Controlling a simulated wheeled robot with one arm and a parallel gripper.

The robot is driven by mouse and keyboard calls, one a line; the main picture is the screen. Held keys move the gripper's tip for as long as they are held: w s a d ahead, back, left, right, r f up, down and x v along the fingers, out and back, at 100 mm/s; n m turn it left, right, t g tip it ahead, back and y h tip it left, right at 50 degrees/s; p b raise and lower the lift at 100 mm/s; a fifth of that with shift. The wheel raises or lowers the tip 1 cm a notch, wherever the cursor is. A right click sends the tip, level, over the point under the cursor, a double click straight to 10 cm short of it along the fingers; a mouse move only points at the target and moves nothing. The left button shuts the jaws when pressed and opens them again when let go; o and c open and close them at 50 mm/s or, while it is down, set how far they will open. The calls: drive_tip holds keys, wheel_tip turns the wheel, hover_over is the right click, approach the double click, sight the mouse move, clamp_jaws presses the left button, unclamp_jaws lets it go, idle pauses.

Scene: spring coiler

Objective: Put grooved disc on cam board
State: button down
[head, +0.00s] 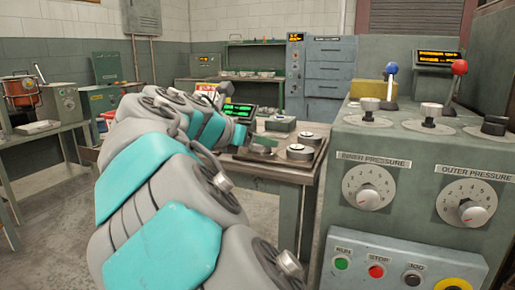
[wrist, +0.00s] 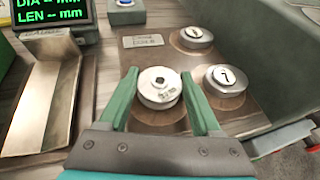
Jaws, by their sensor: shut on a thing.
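My gripper (wrist: 162,112) is shut on the grooved disc (wrist: 160,86), a silver disc with a dark square hole in its top, with one green finger on each side. In the wrist view the disc is over a round darker spot at the near left of the cam board (wrist: 186,73). I cannot tell whether its underside touches the board. Two other silver discs sit on the board: one marked 7 (wrist: 227,79) to the right, and one with a mark I cannot read (wrist: 196,37) farther back. In the head view my arm hides most of the gripper and the held disc.
A gauge with a green-lettered screen (wrist: 50,14) and a metal plate (wrist: 45,88) stand left of the board. A small box with a blue button (wrist: 126,12) is behind. In the head view, the green control console (head: 410,150) with knobs and levers rises right of the table.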

drive_tip(key=shift+c, duration=0.4)
unclamp_jaws()
drive_tip(key=v, duration=1.2)
drive_tip(key=shift+a+r, duration=0.1)
